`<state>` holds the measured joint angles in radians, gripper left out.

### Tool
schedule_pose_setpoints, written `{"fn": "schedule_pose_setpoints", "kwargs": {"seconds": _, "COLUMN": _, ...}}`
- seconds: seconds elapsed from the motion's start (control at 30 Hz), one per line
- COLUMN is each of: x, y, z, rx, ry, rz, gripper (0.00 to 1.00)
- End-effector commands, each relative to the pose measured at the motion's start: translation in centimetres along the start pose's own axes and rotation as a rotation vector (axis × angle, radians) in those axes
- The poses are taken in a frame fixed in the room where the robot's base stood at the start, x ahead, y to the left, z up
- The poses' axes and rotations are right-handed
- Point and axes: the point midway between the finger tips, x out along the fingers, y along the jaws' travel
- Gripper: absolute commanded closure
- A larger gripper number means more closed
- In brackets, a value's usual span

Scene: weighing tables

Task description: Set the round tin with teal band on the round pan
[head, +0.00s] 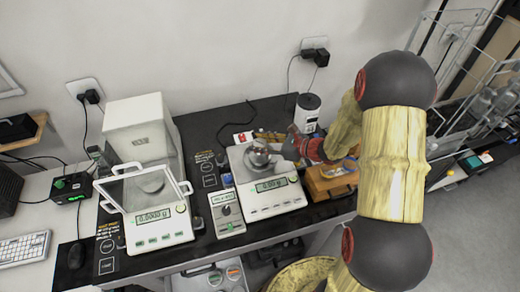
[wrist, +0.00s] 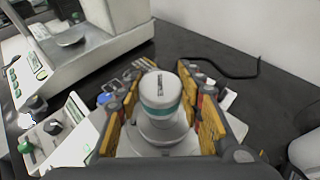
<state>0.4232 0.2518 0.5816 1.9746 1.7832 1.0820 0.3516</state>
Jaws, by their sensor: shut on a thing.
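The round tin with teal band (wrist: 160,98) is upright between the yellow finger pads of my gripper (wrist: 163,125) in the wrist view. My gripper is shut on it. In the head view the tin (head: 260,152) shows as a small pale shape at the tip of my gripper (head: 277,147), over the open balance (head: 270,198). The round pan (wrist: 158,138) shows as a pale disc below the tin, partly hidden by the tin and gripper. I cannot tell whether the tin touches the pan.
A balance with a clear draft shield (head: 146,195) stands to the left. A small grey control box (head: 226,213) is between the balances.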

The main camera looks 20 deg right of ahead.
Motion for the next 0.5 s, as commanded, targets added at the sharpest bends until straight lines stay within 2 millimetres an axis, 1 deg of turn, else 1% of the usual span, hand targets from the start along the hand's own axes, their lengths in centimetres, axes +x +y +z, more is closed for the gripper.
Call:
{"fn": "schedule_pose_setpoints", "kwargs": {"seconds": 0.1, "x": 0.7, "y": -0.4, "z": -0.8, "rx": 0.0, "ry": 0.0, "rz": 0.001, "gripper": 0.89}}
{"fn": "schedule_pose_setpoints", "kwargs": {"seconds": 0.2, "x": 1.2, "y": -0.3, "z": -2.3, "rx": 0.002, "ry": 0.001, "rz": 0.0, "gripper": 0.89}}
{"fn": "schedule_pose_setpoints", "kwargs": {"seconds": 0.3, "x": 1.6, "y": -0.4, "z": -3.2, "rx": 0.001, "ry": 0.001, "rz": 0.0, "gripper": 0.89}}
{"fn": "schedule_pose_setpoints", "kwargs": {"seconds": 0.5, "x": 1.6, "y": -0.4, "z": -3.2, "rx": -0.001, "ry": 0.0, "rz": -0.001, "gripper": 0.89}}
